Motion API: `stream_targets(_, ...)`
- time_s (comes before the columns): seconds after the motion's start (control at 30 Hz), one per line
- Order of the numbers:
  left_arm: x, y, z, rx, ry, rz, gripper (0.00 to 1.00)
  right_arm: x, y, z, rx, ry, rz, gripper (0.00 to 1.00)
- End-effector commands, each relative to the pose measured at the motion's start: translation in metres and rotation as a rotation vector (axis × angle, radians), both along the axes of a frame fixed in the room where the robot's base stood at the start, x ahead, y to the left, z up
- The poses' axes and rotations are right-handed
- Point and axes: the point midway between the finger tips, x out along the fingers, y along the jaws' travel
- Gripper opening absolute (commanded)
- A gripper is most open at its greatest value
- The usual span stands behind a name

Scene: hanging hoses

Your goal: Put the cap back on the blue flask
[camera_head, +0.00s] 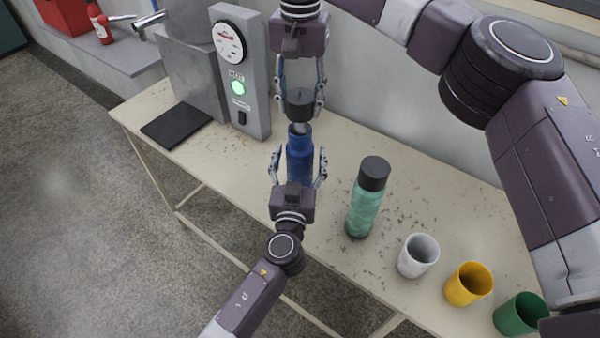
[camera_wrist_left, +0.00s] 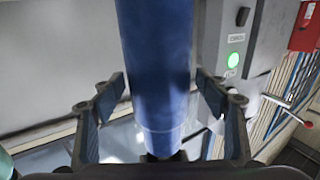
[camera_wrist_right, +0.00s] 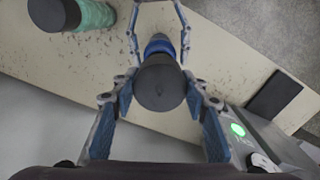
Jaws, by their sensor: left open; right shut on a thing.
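The blue flask (camera_head: 299,158) stands upright on the bench; its neck shows under the black cap (camera_head: 300,103). My right gripper (camera_head: 300,108) comes from above and is shut on the cap, holding it over the flask's mouth. I cannot tell whether cap and neck touch. In the right wrist view the cap (camera_wrist_right: 160,85) hides most of the flask (camera_wrist_right: 159,45). My left gripper (camera_head: 299,152) is open, its fingers on both sides of the flask's body. In the left wrist view the flask (camera_wrist_left: 158,75) stands between the spread fingers, with gaps on both sides.
A green flask with a dark cap (camera_head: 366,198) stands right of the blue one. White (camera_head: 417,257), yellow (camera_head: 467,285) and green (camera_head: 520,315) cups follow along the bench (camera_head: 345,275). A grey machine with gauge (camera_head: 238,75) and black mat (camera_head: 176,126) are at left.

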Motion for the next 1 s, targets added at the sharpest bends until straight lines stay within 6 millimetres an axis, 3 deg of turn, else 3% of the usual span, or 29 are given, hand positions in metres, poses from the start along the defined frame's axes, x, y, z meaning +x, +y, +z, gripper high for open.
stream_targets(0.27,0.0009,-0.0003,-0.0003,0.000,0.001,0.000,0.68,0.0000,0.0000,0.0001,0.000,0.000,0.000,0.18)
stream_targets(0.87,0.0006,-0.0002,-0.0005,0.000,0.001,0.000,0.03,0.0000,0.0000,0.0001,0.000,0.000,0.000,0.18)
stream_targets(1.0,0.0005,-0.0002,-0.0006,0.000,0.001,0.000,0.03,-0.0002,-0.0002,-0.0038,0.000,0.001,0.000,0.18)
